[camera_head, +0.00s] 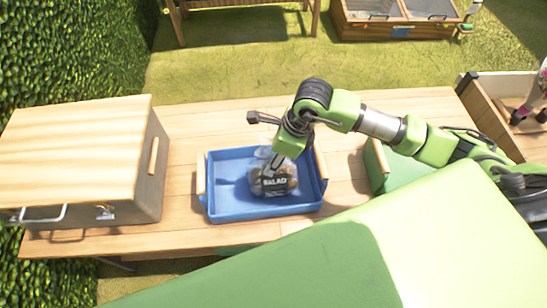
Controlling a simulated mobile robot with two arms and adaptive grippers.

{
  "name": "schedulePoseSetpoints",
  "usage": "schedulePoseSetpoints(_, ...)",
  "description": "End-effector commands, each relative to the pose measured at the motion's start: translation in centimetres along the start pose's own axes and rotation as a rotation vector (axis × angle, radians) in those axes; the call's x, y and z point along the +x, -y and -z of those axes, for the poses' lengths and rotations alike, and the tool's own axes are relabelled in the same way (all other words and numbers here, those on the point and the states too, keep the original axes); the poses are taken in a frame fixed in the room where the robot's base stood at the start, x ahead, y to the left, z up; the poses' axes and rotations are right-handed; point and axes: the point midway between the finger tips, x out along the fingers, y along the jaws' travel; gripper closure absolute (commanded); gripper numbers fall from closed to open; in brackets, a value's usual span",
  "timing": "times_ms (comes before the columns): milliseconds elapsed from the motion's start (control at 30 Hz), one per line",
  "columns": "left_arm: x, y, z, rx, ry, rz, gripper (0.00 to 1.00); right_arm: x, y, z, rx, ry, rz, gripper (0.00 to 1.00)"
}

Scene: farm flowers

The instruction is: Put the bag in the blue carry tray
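The bag (273,183) is a clear bag with brown contents and a dark label reading "SALAD". It appears inside the blue carry tray (228,209), right of its middle. I cannot tell whether it rests on the tray's floor. The tray sits on the wooden table and has a wooden handle at each end. My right gripper (276,161) reaches down from above to the bag's top. Its fingertips are small and partly hidden there, so I cannot tell whether they grip the bag. My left gripper is not in view.
A large wooden box (80,155) with a metal handle stands left of the tray on the table (195,119). A green tray (376,162) with a wooden handle stands to the right, partly behind my arm. The table behind the blue tray is mostly clear.

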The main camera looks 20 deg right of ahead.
Motion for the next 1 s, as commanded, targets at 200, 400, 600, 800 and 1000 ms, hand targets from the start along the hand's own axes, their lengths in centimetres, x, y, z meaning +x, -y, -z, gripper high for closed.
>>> schedulePoseSetpoints(200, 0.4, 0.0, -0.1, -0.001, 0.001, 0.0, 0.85, -4.3, 0.2, -0.1, -0.002, 0.003, 0.007, 0.62)
schedulePoseSetpoints(400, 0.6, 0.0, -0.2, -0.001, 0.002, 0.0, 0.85, -8.5, 0.2, 0.0, -0.002, 0.003, 0.007, 0.62)
schedulePoseSetpoints(600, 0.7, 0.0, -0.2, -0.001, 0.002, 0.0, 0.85, -11.0, 0.1, 0.0, 0.0, 0.002, 0.003, 0.62)
schedulePoseSetpoints(800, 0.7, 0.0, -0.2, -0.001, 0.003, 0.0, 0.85, -11.6, 0.0, 0.0, 0.0, 0.0, 0.002, 0.62)
schedulePoseSetpoints(1000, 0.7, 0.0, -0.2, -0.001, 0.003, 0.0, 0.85, -11.5, 0.0, 0.0, 0.0, 0.001, 0.001, 0.62)
